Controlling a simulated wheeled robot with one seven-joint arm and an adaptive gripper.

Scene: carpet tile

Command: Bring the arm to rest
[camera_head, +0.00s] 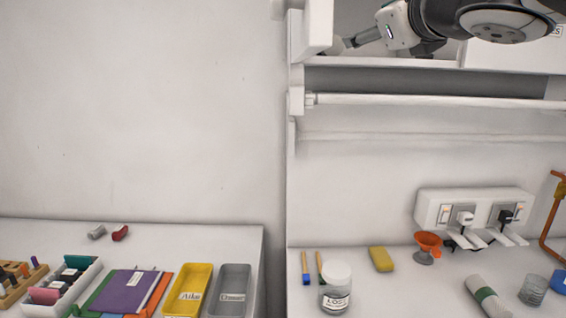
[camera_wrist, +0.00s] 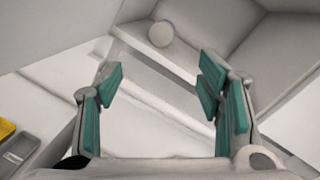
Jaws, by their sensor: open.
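My gripper (camera_wrist: 160,82) is open and empty in the wrist view, its teal-padded fingers spread wide apart. In the head view my gripper (camera_head: 352,42) is high at the upper right, in front of the open shelf compartment (camera_head: 380,61), with my arm coming in from the right. A pale round object (camera_wrist: 161,34) sits in the compartment beyond the fingertips in the wrist view, apart from them.
A white rail (camera_head: 430,101) runs below the shelf. The left counter holds yellow (camera_head: 189,290) and grey (camera_head: 232,291) trays.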

